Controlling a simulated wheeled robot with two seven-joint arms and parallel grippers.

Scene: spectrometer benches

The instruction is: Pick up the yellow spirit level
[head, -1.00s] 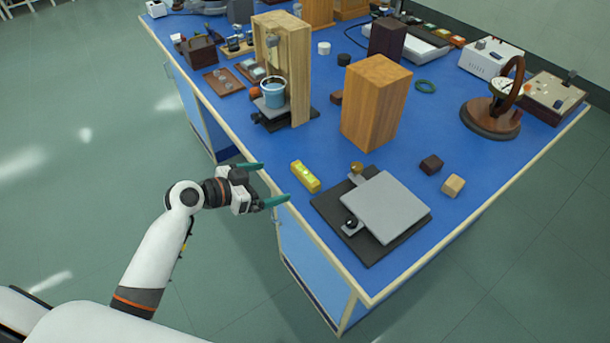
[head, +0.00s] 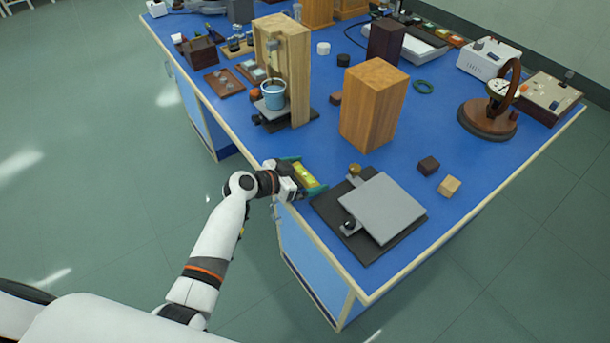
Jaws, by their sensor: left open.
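The yellow spirit level (head: 305,176) lies on the blue bench top close to its left edge, in the head view. My left gripper (head: 306,176) is at the level, with its green fingers open on either side of it. One finger shows at the far side of the level and the other at its near side. The gripper covers the level's left end, and I cannot tell whether the fingers touch it. My right gripper is not in view.
A grey plate on a dark base (head: 382,207) stands just right of the level. A tall wooden block (head: 374,105) and a wooden stand with a blue cup (head: 273,95) are behind it. Two small blocks, dark (head: 428,165) and light (head: 449,186), lie to the right.

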